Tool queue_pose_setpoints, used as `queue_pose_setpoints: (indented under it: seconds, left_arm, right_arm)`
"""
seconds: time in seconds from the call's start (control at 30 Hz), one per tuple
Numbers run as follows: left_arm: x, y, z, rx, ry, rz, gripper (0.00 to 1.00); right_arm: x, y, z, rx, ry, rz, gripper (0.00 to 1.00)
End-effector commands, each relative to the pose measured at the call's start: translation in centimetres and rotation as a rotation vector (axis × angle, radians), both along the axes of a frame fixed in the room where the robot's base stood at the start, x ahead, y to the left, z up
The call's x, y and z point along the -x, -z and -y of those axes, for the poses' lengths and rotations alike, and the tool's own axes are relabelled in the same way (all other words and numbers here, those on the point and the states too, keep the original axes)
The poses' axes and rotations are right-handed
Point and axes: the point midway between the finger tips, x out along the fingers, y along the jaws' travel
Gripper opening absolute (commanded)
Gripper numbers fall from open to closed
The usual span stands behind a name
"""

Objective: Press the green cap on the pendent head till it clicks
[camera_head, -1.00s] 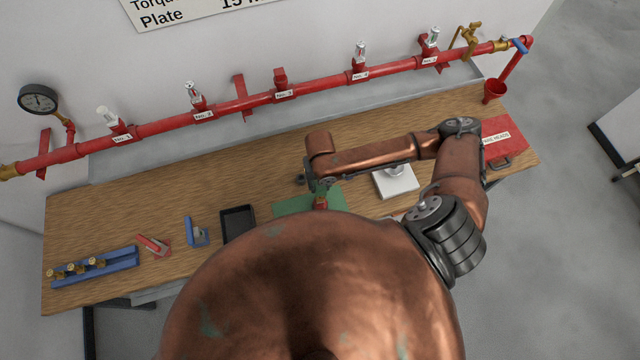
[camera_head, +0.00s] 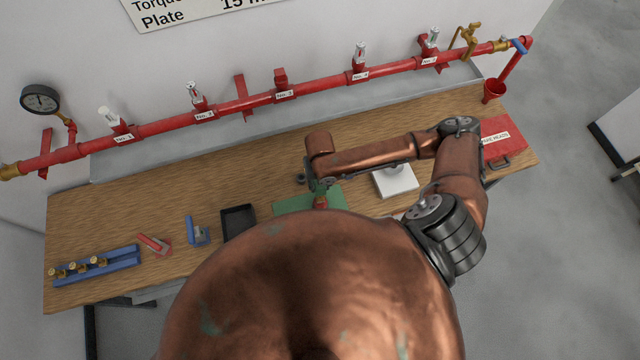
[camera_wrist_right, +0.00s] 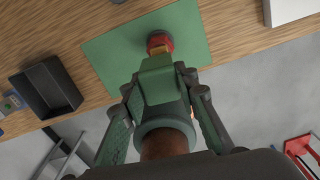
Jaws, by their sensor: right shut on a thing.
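My right gripper (camera_wrist_right: 160,75) is over the green mat (camera_wrist_right: 102,48), its fingers closed in at both sides; it also shows small in the head view (camera_head: 320,188). A red, dark-topped round piece (camera_wrist_right: 160,41) stands at its tips on the mat. A small brass bit shows beside the tips. The thing in the grip is mostly hidden by the green-tinted gripper parts, so I cannot tell a green cap or the pendent head apart from them. In the head view the red piece (camera_head: 320,202) sits on the mat's near part. My left gripper is out of view.
A black tray (camera_head: 238,222), blue and red stands, and a blue rack (camera_head: 97,266) with brass heads lie left of the mat. A white block (camera_head: 396,181) and a red box (camera_head: 502,138) are at right. A red pipe (camera_head: 225,105) with several sprinkler fittings runs behind the bench.

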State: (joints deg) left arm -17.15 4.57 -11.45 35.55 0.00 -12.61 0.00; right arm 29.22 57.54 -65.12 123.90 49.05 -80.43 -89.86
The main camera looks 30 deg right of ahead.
Motion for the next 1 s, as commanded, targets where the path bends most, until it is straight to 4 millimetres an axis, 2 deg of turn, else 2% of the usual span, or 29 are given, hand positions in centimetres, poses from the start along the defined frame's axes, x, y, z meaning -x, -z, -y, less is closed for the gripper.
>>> queue_pose_setpoints:
  seconds: [0.33, 1.0]
  left_arm:
    - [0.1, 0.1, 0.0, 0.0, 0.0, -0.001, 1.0]
    - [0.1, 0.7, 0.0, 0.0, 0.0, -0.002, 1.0]
  right_arm:
    - [0.0, 0.1, 0.0, 0.0, 0.0, 0.0, 0.02]
    - [0.0, 1.7, 0.0, 0.001, 0.0, -0.001, 0.02]
